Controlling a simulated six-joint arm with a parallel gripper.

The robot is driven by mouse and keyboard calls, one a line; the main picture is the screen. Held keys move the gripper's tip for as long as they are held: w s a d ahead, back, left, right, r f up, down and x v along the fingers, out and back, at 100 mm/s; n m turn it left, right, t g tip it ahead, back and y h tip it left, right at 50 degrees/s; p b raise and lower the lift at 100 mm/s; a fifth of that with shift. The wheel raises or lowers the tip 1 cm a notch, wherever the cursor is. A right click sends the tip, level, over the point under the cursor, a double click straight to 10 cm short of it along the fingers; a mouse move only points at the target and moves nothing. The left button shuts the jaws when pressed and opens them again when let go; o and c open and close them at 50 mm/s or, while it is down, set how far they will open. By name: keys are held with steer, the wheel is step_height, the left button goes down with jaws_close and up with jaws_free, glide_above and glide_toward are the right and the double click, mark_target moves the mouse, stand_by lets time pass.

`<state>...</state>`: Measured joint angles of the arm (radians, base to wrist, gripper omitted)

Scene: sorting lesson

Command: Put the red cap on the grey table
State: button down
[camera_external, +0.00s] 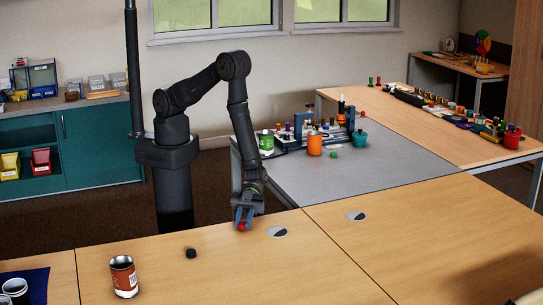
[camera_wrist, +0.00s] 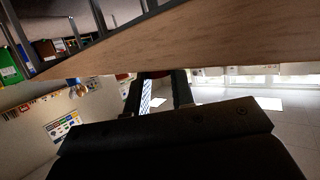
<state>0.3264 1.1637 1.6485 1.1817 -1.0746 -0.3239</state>
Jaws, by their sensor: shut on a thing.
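The red cap (camera_external: 241,227) is small and round and sits at the tips of my gripper (camera_external: 243,220) in the external view. My gripper is shut on it, pointing down by the back edge of the wooden table. I cannot tell whether the cap touches the wood. The grey table (camera_external: 345,185) stands to the right of and behind my gripper, its near part bare. In the wrist view my gripper's two dark fingers (camera_wrist: 157,76) show below a wooden edge; the cap is hard to make out there.
The wooden table (camera_external: 200,275) bears a brown-labelled can (camera_external: 124,277) and a black cap (camera_external: 191,253). On the grey table, a green-labelled can (camera_external: 266,143), an orange jar (camera_external: 314,144), a teal pot (camera_external: 359,141) and a small green thing (camera_external: 334,155) stand towards the back.

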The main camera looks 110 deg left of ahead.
steer(key=shift+f, duration=0.2)
steer(key=c, duration=1.2)
jaws_free()
steer(key=shift+c, duration=0.2)
steer(key=v, duration=1.7)
steer(key=shift+w, duration=0.3)
steer(key=shift+o, duration=0.9)
steer(key=shift+a+r, duration=0.1)
steer(key=shift+a, duration=0.15)
